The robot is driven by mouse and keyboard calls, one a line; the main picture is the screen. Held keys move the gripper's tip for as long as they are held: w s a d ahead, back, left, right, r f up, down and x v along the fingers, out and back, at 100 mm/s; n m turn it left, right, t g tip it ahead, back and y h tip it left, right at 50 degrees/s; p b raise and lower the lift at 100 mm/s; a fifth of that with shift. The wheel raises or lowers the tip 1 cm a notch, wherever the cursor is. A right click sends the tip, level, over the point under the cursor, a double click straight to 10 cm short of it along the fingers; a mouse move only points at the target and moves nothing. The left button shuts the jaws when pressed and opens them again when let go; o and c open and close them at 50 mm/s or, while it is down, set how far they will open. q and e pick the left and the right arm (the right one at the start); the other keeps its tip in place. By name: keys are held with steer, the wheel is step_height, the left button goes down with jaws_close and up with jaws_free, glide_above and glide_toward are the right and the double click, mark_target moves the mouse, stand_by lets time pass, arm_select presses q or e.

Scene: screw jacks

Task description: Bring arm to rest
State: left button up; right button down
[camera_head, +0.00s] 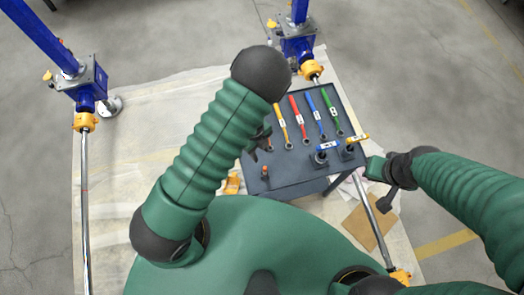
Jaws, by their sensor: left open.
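My left arm (205,150) rises in front of me and bends at a black joint at its top. My left gripper (262,141) shows as dark fingers just right of the sleeve, over the left edge of the dark tool table (285,178). It is open, partly hidden by the arm, and I see nothing held in it. My right arm (470,195) comes in from the right. Its dark end (387,198) is beside the table's right side; I cannot make out its fingers clearly.
Wrenches with yellow (280,122), red (298,118), blue (314,113) and green (331,110) handles lie on the table. Blue screw jacks (85,85) with metal rods (84,200) stand at left and back (297,42). Cardboard (368,226) lies on the sheet at right.

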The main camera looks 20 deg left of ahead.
arm_select(q)
steer(key=shift+a+r+p, duration=0.15)
steer(key=shift+r+p, duration=0.2)
steer(key=shift+r, duration=0.45)
arm_select(e)
steer(key=shift+w+v, duration=0.2)
steer(key=shift+v, duration=0.75)
steer(key=shift+f, duration=0.1)
